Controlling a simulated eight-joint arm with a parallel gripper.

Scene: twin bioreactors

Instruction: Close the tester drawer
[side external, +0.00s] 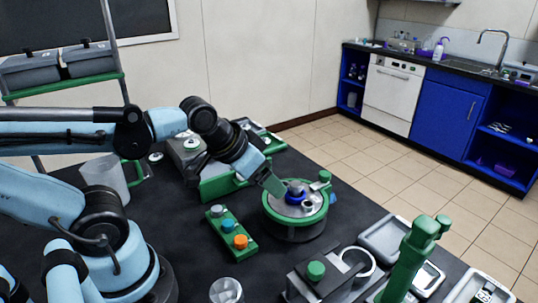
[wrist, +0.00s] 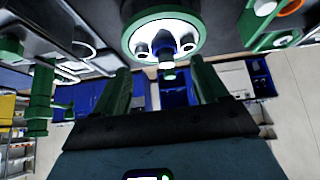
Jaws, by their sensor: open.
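A grey box with a green front (side external: 222,186) stands behind my wrist, partly hidden by my arm. A dark grey unit with a green knob (side external: 315,271) stands at the front. I cannot tell which unit has the tester drawer, or how far it is open.
A green block (side external: 230,234) with grey, blue and orange caps lies left of the round device. A clear cup (side external: 226,291) stands at the front. Grey trays (side external: 388,238) and a tall green stand (side external: 408,262) crowd the right front. Dark table is bare around the block.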

